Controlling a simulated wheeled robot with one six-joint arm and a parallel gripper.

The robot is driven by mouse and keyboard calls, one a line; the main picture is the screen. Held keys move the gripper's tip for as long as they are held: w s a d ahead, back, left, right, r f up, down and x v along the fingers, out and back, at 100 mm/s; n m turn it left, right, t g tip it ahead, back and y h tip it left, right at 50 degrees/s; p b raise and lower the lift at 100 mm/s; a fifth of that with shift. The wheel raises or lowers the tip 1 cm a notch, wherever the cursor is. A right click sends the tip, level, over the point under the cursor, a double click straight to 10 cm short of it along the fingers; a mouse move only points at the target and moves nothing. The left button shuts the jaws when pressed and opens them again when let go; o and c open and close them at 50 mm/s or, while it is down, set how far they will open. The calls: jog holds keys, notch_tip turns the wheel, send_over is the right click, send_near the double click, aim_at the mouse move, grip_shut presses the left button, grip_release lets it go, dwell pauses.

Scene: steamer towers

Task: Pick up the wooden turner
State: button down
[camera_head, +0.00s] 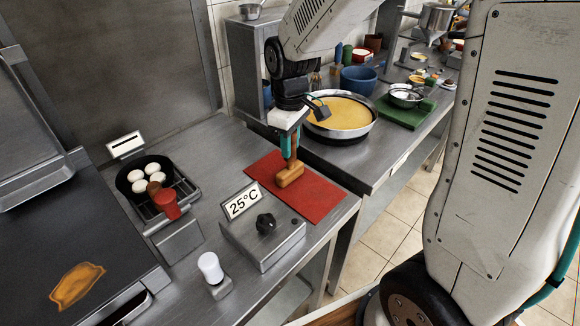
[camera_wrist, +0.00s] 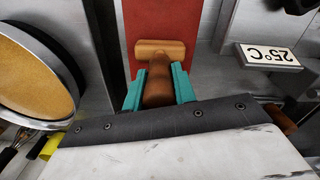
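The wooden turner (camera_head: 290,175) is a brown T-shaped tool with a thick handle and a wider block at its end. It is over the red mat (camera_head: 318,203), block downward; I cannot tell whether the block touches the mat. My gripper (camera_head: 289,146) points down with its teal fingers on both sides of the handle. In the wrist view, my gripper (camera_wrist: 159,82) appears shut on the handle of the wooden turner (camera_wrist: 160,50), with no clear gap. The top of the handle is hidden by my gripper.
A control box with a 25°C sign (camera_head: 243,201) stands beside the mat. A pan with yellow batter (camera_head: 342,115) stands behind it to the right. A griddle (camera_head: 88,240) fills the lower left.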

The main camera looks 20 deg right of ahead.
jog(key=shift+r, duration=0.15)
notch_tip(320, 180, up, 10)
jog(key=shift+f, duration=0.1)
dwell(0.4)
jog(key=c, duration=2)
grip_release()
grip_shut()
